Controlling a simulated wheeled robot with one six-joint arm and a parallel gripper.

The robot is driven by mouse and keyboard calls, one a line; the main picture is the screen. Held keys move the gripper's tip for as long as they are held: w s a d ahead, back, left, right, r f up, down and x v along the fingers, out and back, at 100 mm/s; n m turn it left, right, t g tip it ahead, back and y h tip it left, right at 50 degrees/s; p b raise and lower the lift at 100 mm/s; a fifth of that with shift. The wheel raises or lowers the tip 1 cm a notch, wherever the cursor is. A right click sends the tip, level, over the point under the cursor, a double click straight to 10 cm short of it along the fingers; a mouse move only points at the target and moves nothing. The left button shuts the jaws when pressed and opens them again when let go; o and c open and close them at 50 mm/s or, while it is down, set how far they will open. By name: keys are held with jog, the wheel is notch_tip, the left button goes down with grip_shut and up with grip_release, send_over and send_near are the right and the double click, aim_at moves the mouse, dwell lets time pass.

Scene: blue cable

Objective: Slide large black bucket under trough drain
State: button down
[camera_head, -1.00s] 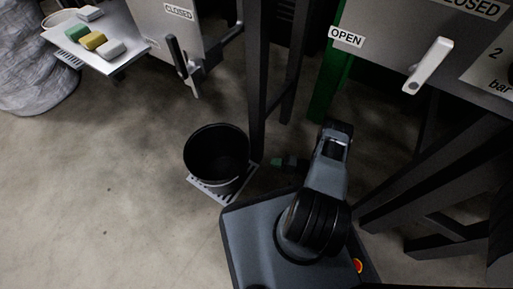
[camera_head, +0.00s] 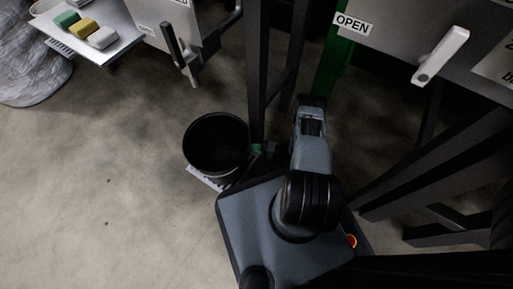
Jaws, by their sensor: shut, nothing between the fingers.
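The large black bucket (camera_head: 216,146) stands upright and looks empty, left of my arm. It is on or just over a pale slotted plate (camera_head: 203,177) on the floor, mostly hidden by the bucket and my base. My gripper (camera_head: 257,151), with green at its tips, points left at the bucket's right side. It is shut with nothing held, very close to the bucket wall; I cannot tell whether it touches. I cannot make out the trough drain for certain; grey metal housings with levers stand above, one (camera_head: 410,40) marked OPEN.
Dark frame legs (camera_head: 257,75) stand right behind the bucket, with a green post (camera_head: 329,75) further right. Dark beams (camera_head: 430,165) crowd my right side. A shelf with sponges (camera_head: 84,29) and a wrapped grey bundle (camera_head: 30,60) are upper left. The left floor is open.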

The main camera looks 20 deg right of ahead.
jog(key=shift+s+a+p, duration=0.15)
jog(key=shift+s+a, duration=0.05)
jog(key=shift+a, duration=0.55)
jog(key=shift+s+a+p, duration=0.15)
jog(key=shift+a, duration=0.65)
jog(key=shift+s+a+p, duration=0.15)
jog(key=shift+s+a, duration=0.05)
jog(key=shift+a, duration=0.55)
